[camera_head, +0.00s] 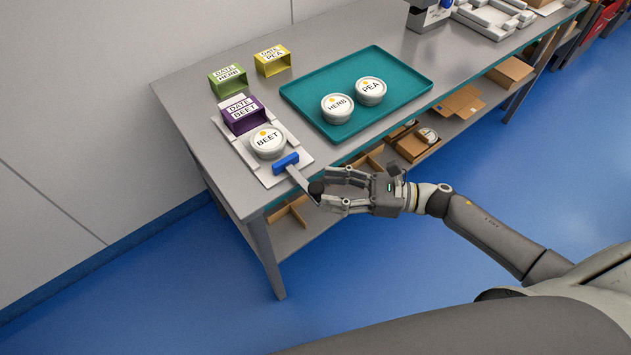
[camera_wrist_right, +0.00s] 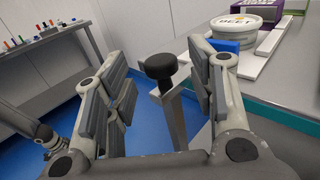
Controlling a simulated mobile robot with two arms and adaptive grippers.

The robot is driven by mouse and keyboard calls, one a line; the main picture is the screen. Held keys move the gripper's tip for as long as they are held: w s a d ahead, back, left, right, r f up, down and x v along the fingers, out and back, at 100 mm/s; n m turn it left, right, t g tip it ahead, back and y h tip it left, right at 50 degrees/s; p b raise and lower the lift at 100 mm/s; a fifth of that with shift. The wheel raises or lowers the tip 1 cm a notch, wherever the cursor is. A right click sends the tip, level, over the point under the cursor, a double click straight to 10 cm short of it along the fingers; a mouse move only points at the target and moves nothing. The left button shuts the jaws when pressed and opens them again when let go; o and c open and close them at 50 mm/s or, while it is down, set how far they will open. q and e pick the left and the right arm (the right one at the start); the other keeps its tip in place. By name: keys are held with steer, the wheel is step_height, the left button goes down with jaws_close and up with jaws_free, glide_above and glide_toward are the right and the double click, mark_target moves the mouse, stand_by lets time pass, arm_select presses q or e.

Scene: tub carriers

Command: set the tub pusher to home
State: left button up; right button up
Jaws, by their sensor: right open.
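The tub pusher has a blue block (camera_head: 286,162), a grey rod and a black knob (camera_head: 316,187) that sticks out past the table's front edge. The blue block is close to the BEET tub (camera_head: 268,142), on the white fixture (camera_head: 270,177). The purple DATE BEET carrier (camera_head: 242,114) stands behind that tub. My right gripper (camera_head: 338,189) is open, with its fingers around the knob. In the right wrist view the knob (camera_wrist_right: 160,66) is between the spread fingers, with a gap at the left finger. My left gripper is not in view.
A teal tray (camera_head: 300,96) holds the HERB tub (camera_head: 337,108) and the PEA tub (camera_head: 370,91). A green carrier (camera_head: 228,79) and a yellow carrier (camera_head: 272,61) stand at the back. Cardboard boxes (camera_head: 411,147) lie on the lower shelf. The floor in front is clear.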

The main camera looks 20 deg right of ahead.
mark_target(316, 187)
steer(key=shift+p+x, duration=0.5)
steer(key=shift+x, duration=1.55)
jaws_close()
